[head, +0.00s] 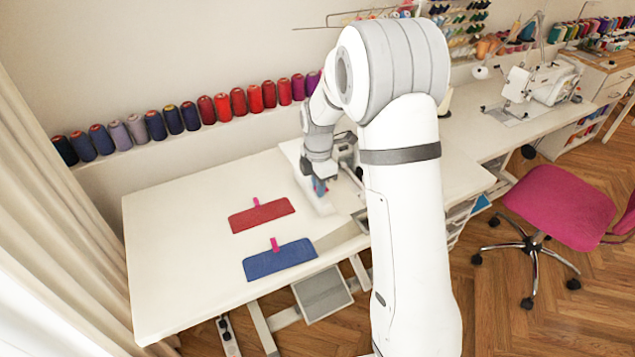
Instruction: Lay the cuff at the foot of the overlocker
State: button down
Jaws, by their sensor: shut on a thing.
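A red cuff (262,215) with a pink tab lies flat on the white table (180,270). A blue cuff (279,259) with a pink tab lies in front of it. My gripper (320,187) is to the right of and beyond both, low by a machine. It is shut on a small blue and pink piece that looks like another cuff, mostly hidden. That machine (347,150), white and grey, is largely hidden behind my arm, and its foot cannot be made out. I cannot tell for certain whether it is the overlocker.
Thread spools (222,107) line a ledge at the back. Another white sewing machine (540,82) stands at the right on a further table. A pink chair (560,203) is on the floor at the right. The table's left part is clear.

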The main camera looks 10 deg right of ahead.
aim_at(333, 187)
jog(key=shift+f+b, duration=0.9)
jog(key=shift+f, duration=0.9)
jog(key=shift+w+d+r, duration=0.15)
jog(key=shift+d, duration=0.25)
jog(key=shift+w+d, duration=0.3)
jog(key=shift+d, duration=0.6)
jog(key=shift+w+d, duration=0.25)
jog(key=shift+d, duration=0.6)
jog(key=shift+f, duration=0.25)
jog(key=c, duration=1.3)
grip_release()
jog(key=shift+c, duration=0.2)
